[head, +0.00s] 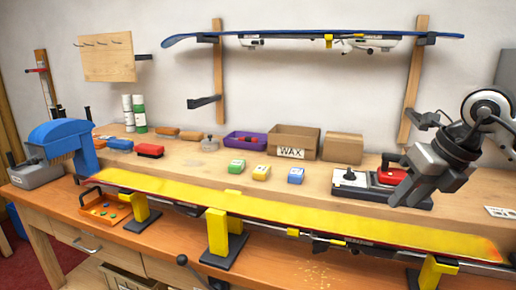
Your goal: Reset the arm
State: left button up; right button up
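My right arm comes in from the right edge, and its dark grey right gripper (408,186) points down and to the left. It hangs in front of the red-and-black device at the right end of the bench's raised back shelf. I cannot make out a gap between the fingers, and I see nothing clearly held in them. Whether the gripper touches the device cannot be told. My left arm and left gripper are not in view.
A long yellow ski or board (300,213) lies on yellow stands (217,232) along the bench front. Behind are a black-and-white device (350,180), a WAX box (291,143) and a purple tray (232,141). A blue machine (62,135) stands left. A blue board (300,36) hangs above.

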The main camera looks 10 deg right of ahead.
jog(key=s+a+f+m+t+y, duration=0.1)
jog(key=a+f+m+t+y, duration=0.15)
jog(key=a+y, duration=0.45)
jog(key=s+a+f+m+t+y, duration=0.15)
jog(key=a+m+y, duration=0.25)
jog(key=a, duration=0.6)
jog(key=s+a+f+m+t+y, duration=0.1)
jog(key=a+f+m+t+y, duration=0.15)
jog(key=a+y, duration=0.45)
jog(key=s+d+f+m+t+h, duration=0.25)
jog(key=f+m+t+h, duration=0.35)
jog(key=f+m+h, duration=1.1)
jog(key=s+d+f+m+g, duration=0.1)
jog(key=s+f+m+g, duration=0.5)
jog(key=s+f, duration=0.4)
jog(key=shift+s+f+m, duration=0.4)
jog(key=shift+f+m, duration=0.4)
jog(key=shift+f, duration=0.05)
